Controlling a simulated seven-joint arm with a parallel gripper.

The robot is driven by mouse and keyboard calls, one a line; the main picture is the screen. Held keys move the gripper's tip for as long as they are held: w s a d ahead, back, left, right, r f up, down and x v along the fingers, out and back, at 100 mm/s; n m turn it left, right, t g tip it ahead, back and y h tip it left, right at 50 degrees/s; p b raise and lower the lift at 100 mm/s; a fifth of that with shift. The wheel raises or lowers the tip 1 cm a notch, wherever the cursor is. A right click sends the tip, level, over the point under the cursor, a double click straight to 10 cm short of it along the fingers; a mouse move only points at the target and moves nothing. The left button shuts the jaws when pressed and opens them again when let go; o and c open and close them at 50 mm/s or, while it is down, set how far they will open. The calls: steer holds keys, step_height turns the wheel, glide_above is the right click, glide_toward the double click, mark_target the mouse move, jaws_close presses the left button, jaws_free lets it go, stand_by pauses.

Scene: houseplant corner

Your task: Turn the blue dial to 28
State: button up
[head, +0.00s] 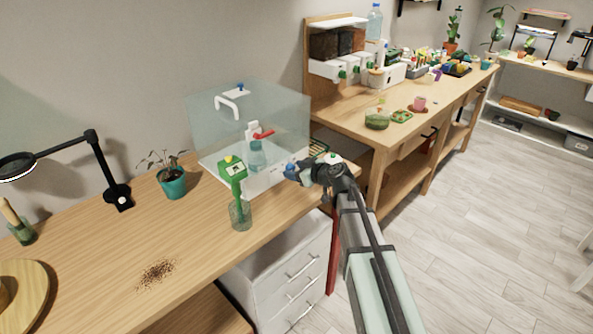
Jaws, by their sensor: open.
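A small blue part (290,168), which looks like the blue dial, shows at the front right of the white base (262,182) of a clear box (222,115). My gripper (297,174) is right at it, coming from the right, and its jaws are open. The fingers and the dial overlap in this view, so I cannot tell whether they touch. The dial's scale and pointer are too small and partly hidden to read.
A green tool with a yellow top (232,168) stands in a glass jar (240,215) left of my gripper. A bottle with a red trigger (257,152) shows through the clear box. A potted plant (173,184), black lamp (118,196) and spilled soil (157,273) are further left.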

steer(key=shift+c, duration=0.4)
jaws_close()
steer(key=shift+w+d+m+g+y, duration=0.15)
steer(key=shift+m+g+y, duration=0.35)
steer(key=shift+m, duration=0.4)
steer(key=m+g+y, duration=0.1)
steer(key=m, duration=0.2)
steer(key=shift+w+d+y, duration=0.1)
steer(key=shift+y, duration=0.3)
steer(key=m+y, duration=0.1)
steer(key=m, duration=0.1)
steer(key=shift+f+m+g, duration=0.15)
steer(key=shift+m+g, duration=0.15)
steer(key=shift+g, duration=0.1)
steer(key=shift+m+y, duration=0.8)
steer(key=shift+m, duration=0.4)
steer(key=shift+g, duration=0.3)
